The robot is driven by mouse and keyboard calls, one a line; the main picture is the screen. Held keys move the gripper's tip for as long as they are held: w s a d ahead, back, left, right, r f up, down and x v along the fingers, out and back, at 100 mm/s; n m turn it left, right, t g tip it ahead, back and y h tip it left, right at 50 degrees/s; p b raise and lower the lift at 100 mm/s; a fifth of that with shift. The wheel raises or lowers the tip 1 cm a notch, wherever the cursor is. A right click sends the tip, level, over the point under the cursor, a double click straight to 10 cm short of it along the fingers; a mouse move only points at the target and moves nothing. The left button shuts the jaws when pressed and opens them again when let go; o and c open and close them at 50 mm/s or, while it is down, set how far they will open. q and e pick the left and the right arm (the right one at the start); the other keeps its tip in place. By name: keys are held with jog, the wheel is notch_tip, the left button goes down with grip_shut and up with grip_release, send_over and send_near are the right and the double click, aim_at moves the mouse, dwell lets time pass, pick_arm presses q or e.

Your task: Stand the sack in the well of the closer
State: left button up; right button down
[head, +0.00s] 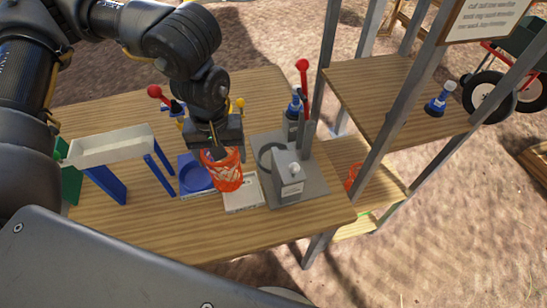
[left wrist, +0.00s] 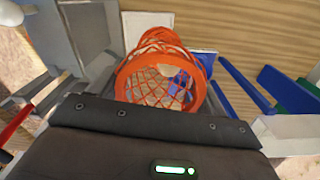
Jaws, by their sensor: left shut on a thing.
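An orange mesh sack (head: 228,178) hangs upright below my left gripper (head: 215,148), which is shut on its rim. In the left wrist view the sack (left wrist: 160,85) shows its open round mouth. It is over the table, between the blue round plate (head: 194,178) and the closer. I take the grey machine with the red lever to be the closer (head: 311,187); its grey ring (head: 264,158), seemingly the well, lies right of the sack. The sack is apart from that ring. Whether the sack's bottom touches the table is unclear. My right gripper is not in view.
A white tray on blue legs (head: 110,146) stands left on the wooden table (head: 150,225). A small white tray (head: 243,194) lies below the sack. Grey posts and a wooden shelf (head: 375,90) stand right, with another orange mesh thing (head: 352,176) lower down. The front table is clear.

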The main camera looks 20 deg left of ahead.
pick_arm(q)
jog(key=r+n, duration=0.1)
jog(key=n, duration=0.1)
jog(key=r+n, duration=0.1)
jog(key=n, duration=0.4)
jog(key=shift+s+d+r, duration=0.1)
jog(key=shift+d+r, duration=0.1)
jog(key=shift+r, duration=0.2)
jog(key=n, duration=0.2)
jog(key=shift+r+n+p, duration=0.3)
jog(key=shift+r+p, duration=0.05)
notch_tip(320, 180, up, 6)
jog(key=s+n+p, duration=0.1)
jog(key=n, duration=1.8)
jog(key=w+d+p, duration=0.4)
jog(key=w, duration=0.4)
jog(key=w+d+p, duration=0.4)
jog(key=w, duration=0.4)
notch_tip(320, 180, down, 18)
jog(key=p, duration=0.4)
jog(key=shift+w+a+r+p, duration=0.15)
jog(key=shift+w+a+p, duration=0.1)
jog(key=shift+p, duration=0.15)
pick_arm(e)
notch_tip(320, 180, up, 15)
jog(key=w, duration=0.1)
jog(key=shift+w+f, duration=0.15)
